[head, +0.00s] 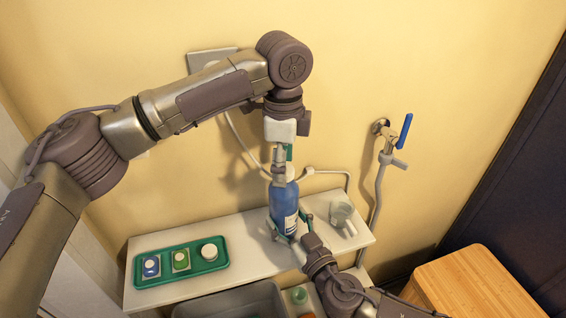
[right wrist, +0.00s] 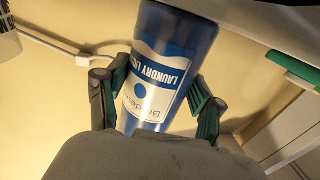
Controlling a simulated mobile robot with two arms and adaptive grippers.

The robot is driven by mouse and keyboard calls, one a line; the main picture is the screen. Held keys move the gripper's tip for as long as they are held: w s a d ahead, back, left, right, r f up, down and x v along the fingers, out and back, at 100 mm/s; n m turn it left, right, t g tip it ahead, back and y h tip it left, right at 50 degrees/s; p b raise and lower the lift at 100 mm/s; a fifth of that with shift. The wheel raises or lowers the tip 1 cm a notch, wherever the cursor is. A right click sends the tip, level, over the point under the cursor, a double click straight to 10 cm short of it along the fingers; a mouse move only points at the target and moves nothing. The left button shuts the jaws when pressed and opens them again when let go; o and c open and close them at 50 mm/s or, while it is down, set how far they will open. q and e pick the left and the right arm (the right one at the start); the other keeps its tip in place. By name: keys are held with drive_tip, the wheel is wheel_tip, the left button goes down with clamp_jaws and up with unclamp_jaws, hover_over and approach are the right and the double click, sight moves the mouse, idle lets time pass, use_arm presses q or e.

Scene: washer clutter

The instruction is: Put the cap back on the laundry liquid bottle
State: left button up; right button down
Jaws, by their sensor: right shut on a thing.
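The blue laundry liquid bottle (head: 283,198) with a white label is roughly upright at the shelf in the head view. Its label also shows in the right wrist view (right wrist: 160,75). My right gripper (head: 287,232) is shut on the bottle's lower body, one finger on each side in the right wrist view (right wrist: 157,100). My left gripper (head: 281,163) points down right at the bottle's top. Its fingers hide the bottle's mouth. I cannot make out the cap, or whether the left fingers hold it.
A green tray (head: 215,266) with several small round-topped items lies on the white shelf (head: 240,235) at left. A grey basin (head: 235,300) is below. A wall tap (head: 388,140) and wooden box (head: 470,285) are at right.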

use_arm(q)
drive_tip(key=shift+r, duration=2.25)
drive_tip(key=shift+c, duration=0.4)
drive_tip(key=n, duration=0.6)
drive_tip(key=shift+r, duration=0.4)
drive_tip(key=n, duration=0.4)
drive_tip(key=shift+r+n, duration=0.35)
drive_tip(key=shift+n, duration=0.05)
drive_tip(key=n, duration=0.4)
drive_tip(key=r+n, duration=0.1)
drive_tip(key=n, duration=0.7)
drive_tip(key=shift+d+r+n, duration=0.1)
drive_tip(key=shift+r+n, duration=0.2)
drive_tip(key=shift+n, duration=0.1)
